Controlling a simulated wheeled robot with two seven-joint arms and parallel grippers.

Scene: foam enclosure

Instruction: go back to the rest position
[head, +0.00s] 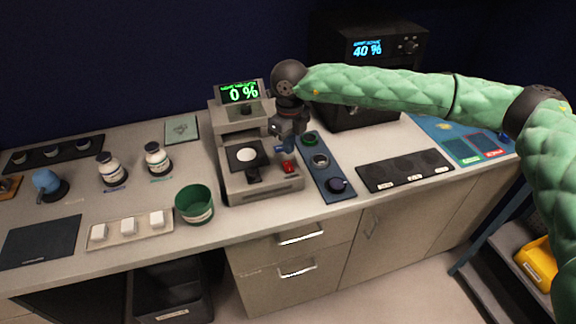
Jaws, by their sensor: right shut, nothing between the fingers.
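My right arm comes in from the right in a green quilted sleeve, stretched out over the bench. My right gripper (286,157) is shut and points down. In the picture it lies between the machine with the "0 %" display (240,93) and the dark blue control panel (327,175). Its tips appear just above a red button (289,168) at the machine's front right. I cannot tell whether they touch it. A white disc (247,155) sits on the machine's dark plate. My left gripper is not in view.
A black box reading "40 %" (367,48) stands behind the arm. A green bowl (194,204), a tray with white blocks (127,229) and two white jars (157,158) stand left. A black mat (404,170) lies right. Drawers (290,250) are below the bench's front edge.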

